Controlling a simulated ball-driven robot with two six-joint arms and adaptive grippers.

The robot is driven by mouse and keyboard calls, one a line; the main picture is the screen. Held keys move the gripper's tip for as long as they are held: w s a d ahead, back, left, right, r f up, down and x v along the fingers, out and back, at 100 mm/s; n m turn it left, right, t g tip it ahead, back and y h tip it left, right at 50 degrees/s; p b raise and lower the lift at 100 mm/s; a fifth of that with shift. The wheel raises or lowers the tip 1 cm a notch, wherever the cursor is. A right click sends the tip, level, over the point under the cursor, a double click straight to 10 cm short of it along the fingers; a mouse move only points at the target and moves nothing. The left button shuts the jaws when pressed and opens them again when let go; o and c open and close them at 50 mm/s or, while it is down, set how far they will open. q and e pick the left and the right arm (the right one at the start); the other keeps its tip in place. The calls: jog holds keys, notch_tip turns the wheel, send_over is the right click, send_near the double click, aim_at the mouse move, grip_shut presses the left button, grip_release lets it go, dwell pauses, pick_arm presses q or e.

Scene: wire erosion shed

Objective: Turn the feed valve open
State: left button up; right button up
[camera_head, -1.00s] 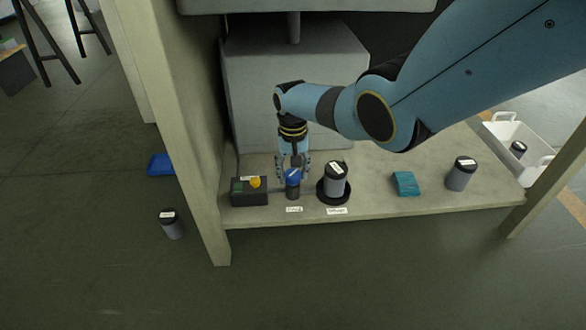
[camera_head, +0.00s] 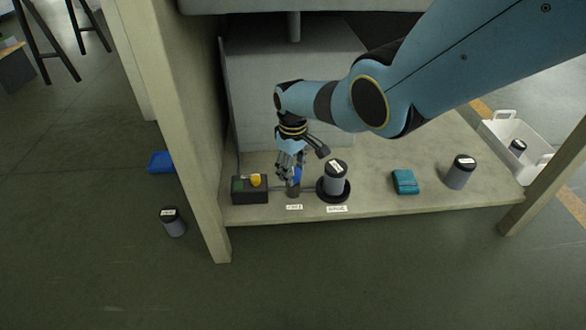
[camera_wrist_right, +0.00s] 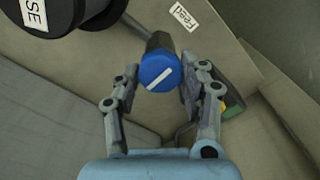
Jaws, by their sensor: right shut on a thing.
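The feed valve has a blue round knob with a white line on top, and it shows in the right wrist view (camera_wrist_right: 159,72). In the head view the valve (camera_head: 296,176) stands on the shelf behind a small white label, partly hidden by my gripper. The label reads "Feed" in the right wrist view (camera_wrist_right: 183,16). My right gripper (camera_head: 290,174) reaches down over the valve, its fingers on either side of the blue knob and shut on it. In the wrist view the white line runs slantwise. My left gripper is not in view.
A dark box with a yellow button (camera_head: 250,189) stands left of the valve. A grey canister with a black lid (camera_head: 335,180) sits in a black ring close on the right. A teal cloth (camera_head: 405,182) and another canister (camera_head: 460,172) are further right. Shelf posts flank the opening.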

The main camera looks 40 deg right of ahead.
dwell(0.5)
jog(key=o, duration=1.2)
notch_tip(320, 180, up, 12)
